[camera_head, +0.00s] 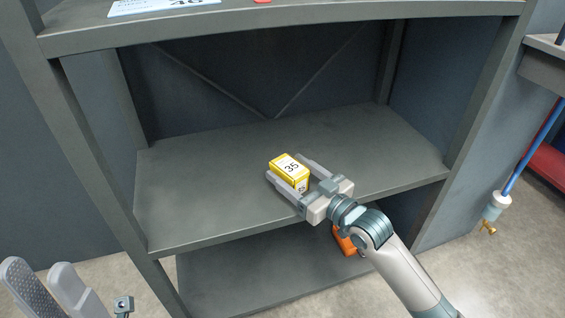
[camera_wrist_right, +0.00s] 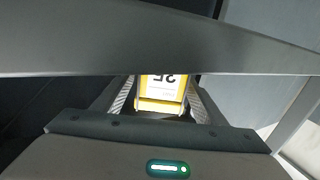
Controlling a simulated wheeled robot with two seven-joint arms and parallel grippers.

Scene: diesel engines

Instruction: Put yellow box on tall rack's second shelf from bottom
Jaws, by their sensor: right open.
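The yellow box (camera_head: 289,170), with a white label reading 35, is on or just above the middle shelf (camera_head: 200,190) of the grey rack, near its front edge. This shelf is second from the bottom. My right gripper (camera_head: 288,171) is open, with one finger on each side of the box. In the right wrist view the box (camera_wrist_right: 160,92) shows between the fingers, partly hidden by a grey bar. Whether the fingers touch it I cannot tell. My left gripper (camera_head: 48,287) is at the lower left corner, its fingers apart and empty, away from the rack.
A higher shelf (camera_head: 280,24) with a label runs above my right gripper. The bottom shelf (camera_head: 240,280) lies below, with an orange object (camera_head: 346,241) partly hidden by my arm. Rack posts stand on both sides. The middle shelf is otherwise clear.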

